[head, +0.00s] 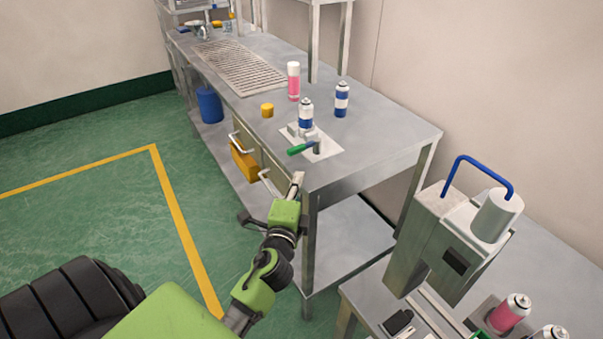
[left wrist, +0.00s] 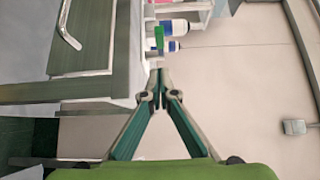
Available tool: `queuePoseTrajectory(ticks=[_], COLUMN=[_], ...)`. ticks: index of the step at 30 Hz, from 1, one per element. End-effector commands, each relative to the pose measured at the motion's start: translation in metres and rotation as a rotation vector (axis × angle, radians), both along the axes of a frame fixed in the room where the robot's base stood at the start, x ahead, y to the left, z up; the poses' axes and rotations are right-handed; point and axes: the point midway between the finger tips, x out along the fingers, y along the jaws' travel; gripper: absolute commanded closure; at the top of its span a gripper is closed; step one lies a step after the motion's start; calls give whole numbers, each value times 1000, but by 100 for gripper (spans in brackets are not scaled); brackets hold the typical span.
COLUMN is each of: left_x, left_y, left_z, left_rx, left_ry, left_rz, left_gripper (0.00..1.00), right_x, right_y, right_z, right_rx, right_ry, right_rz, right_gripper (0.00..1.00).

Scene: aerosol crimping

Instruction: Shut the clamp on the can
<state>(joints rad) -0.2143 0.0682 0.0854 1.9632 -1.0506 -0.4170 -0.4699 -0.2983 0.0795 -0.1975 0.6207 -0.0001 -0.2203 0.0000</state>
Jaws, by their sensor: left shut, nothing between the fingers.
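A white can with a blue band (head: 306,113) stands upright at the clamp (head: 313,142) near the bench's front corner. The clamp has a green handle (head: 301,149) that sticks out to the left, low over the bench top; I cannot tell whether the clamp grips the can. The green handle also shows in the left wrist view (left wrist: 159,39), beyond my fingertips. My left gripper (head: 298,177) is shut and empty, just in front of the bench edge and below the handle, apart from it. My right gripper is not in view.
A grey machine with a blue handle (head: 480,172) stands at the right.

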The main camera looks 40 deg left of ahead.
Motion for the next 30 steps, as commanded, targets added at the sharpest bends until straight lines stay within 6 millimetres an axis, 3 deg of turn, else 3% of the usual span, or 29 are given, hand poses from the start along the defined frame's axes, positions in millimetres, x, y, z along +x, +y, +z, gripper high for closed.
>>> queuePoseTrajectory(ticks=[3, 7, 16, 19, 23, 26, 30], left_x=[-19, -31, -37, -35, -31, -36, -62], left_y=[-8, -13, -16, -19, -33, -50, -77], left_z=[-3, -1, -1, -17, -80, -152, -254], left_rx=[-2, 0, -3, -30, -140, -273, -474], left_ry=[2, 1, 2, 24, 105, 202, 343], left_rz=[0, -1, -1, -11, -44, -67, -69], left_gripper=[100, 100, 100, 100, 100, 100, 100], right_x=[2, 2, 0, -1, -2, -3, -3], right_y=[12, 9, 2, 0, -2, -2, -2], right_z=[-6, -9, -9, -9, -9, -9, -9], right_rx=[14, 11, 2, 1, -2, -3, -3], right_ry=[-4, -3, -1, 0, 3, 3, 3], right_rz=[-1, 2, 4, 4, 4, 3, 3], right_gripper=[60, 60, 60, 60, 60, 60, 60])
